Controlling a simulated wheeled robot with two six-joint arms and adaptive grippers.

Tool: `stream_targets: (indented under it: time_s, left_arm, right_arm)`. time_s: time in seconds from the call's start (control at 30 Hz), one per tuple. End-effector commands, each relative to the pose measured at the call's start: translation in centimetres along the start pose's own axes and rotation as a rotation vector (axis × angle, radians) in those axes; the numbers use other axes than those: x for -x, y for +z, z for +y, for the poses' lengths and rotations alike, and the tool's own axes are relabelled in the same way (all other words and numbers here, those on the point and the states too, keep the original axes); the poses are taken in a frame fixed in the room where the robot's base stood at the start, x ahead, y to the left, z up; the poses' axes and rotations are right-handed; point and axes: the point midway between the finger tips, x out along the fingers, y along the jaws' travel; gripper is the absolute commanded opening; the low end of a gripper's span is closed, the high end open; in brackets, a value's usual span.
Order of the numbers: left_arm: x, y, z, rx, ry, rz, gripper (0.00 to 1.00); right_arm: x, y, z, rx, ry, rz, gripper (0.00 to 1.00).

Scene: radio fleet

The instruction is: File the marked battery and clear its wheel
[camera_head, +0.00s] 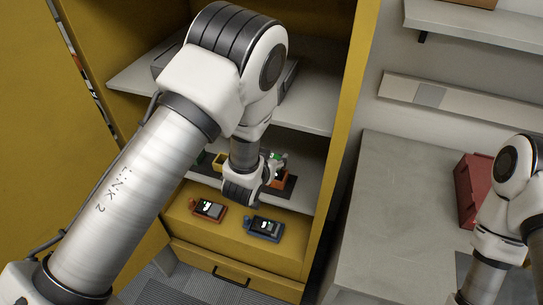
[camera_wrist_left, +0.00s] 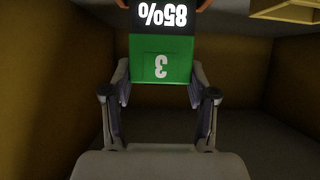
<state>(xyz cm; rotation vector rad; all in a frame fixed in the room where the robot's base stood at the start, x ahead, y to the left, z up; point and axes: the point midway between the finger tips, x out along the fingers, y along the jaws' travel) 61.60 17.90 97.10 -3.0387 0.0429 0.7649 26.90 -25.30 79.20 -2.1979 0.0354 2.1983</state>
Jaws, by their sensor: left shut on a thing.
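My left arm reaches into the yellow cabinet (camera_head: 352,80). My left gripper (camera_head: 273,168) is at the middle shelf, by a dark strip holding small coloured items. The battery's far end is cut off by the frame. A small green and white part (camera_head: 277,156) shows by the gripper in the head view. An orange holder (camera_head: 281,180) is just below it. My right gripper is out of view.
A red radio (camera_head: 209,208) and a blue radio (camera_head: 264,228) lie on the lower yellow ledge, above a drawer handle (camera_head: 231,275). At right, a grey worktop (camera_head: 385,200) is mostly clear, with a red bin (camera_head: 467,190).

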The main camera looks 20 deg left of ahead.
Motion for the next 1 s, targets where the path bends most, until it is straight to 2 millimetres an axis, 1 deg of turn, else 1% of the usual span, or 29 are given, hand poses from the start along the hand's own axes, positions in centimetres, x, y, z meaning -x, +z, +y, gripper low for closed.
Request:
stream_targets:
  time_s: [0.13, 0.43, 0.47, 0.5, 0.53, 1.0]
  left_arm:
    - [-0.19, 0.31, 0.0, 0.0, 0.0, 0.001, 0.18]
    - [-0.2, 0.32, 0.0, 0.0, 0.0, 0.001, 0.18]
    - [-0.2, 0.32, 0.0, 0.0, 0.0, 0.001, 0.65]
    - [-0.2, 0.31, 0.0, 0.0, 0.0, 0.001, 0.79]
    - [-0.2, 0.32, 0.0, 0.0, 0.0, 0.001, 0.87]
    - [-0.19, 0.36, 0.0, 0.0, 0.0, 0.0, 0.87]
  right_arm:
    - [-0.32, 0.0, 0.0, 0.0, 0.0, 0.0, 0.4]
    - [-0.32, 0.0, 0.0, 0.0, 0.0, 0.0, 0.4]
    - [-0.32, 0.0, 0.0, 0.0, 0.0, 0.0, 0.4]
    - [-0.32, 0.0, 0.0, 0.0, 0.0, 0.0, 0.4]
    - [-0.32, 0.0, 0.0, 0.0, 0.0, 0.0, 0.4]
    - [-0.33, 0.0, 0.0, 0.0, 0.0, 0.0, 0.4]
